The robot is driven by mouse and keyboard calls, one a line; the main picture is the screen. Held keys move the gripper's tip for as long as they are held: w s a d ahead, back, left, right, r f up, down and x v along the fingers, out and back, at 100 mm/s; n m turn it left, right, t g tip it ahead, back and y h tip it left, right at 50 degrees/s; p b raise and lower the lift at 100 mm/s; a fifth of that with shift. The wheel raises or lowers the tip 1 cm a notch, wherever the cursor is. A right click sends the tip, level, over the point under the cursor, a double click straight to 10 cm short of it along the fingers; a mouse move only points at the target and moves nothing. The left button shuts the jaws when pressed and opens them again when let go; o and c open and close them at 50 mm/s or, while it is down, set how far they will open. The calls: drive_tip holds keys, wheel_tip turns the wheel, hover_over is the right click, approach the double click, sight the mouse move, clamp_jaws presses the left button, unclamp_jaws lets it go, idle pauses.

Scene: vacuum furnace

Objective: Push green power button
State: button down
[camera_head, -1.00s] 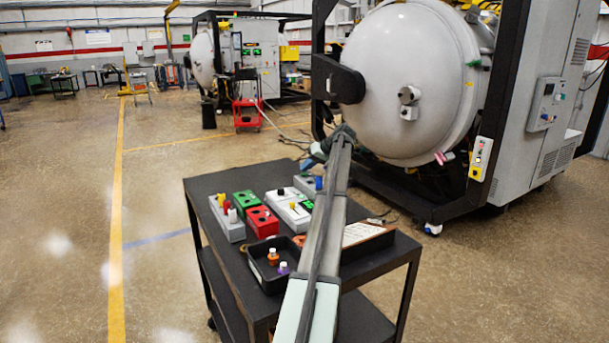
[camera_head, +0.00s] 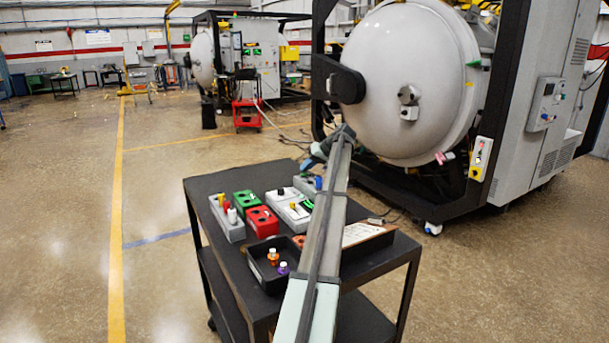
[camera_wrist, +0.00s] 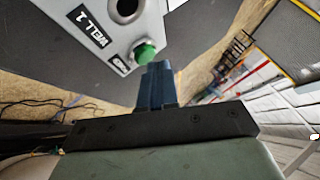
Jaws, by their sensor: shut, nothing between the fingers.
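The green button (camera_wrist: 145,52) is in the wrist view, on the edge of a light grey box (camera_wrist: 100,30) labelled "WELL 2". A small dark label sits beside the button. My gripper (camera_wrist: 158,70) is shut and empty, with its blue fingertips right at the button. I cannot tell whether they touch it or stop just short. In the head view, my gripper (camera_head: 314,158) is partly hidden by my arm at the far edge of the black cart (camera_head: 208,185). The button cannot be made out there.
On the cart are a green box (camera_head: 246,203), a red box (camera_head: 262,221), a white device (camera_head: 288,204), a grey box with a blue part (camera_head: 305,185) and a black tray (camera_head: 262,277) with small bottles. The large furnace (camera_head: 405,75) stands behind. Floor at left is clear.

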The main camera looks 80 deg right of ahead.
drive_tip(key=shift+f, duration=0.15)
idle(0.5)
drive_tip(key=shift+f, duration=0.3)
drive_tip(key=shift+r, duration=0.15)
idle(0.3)
drive_tip(key=shift+r, duration=0.35)
drive_tip(key=shift+r, duration=2.9)
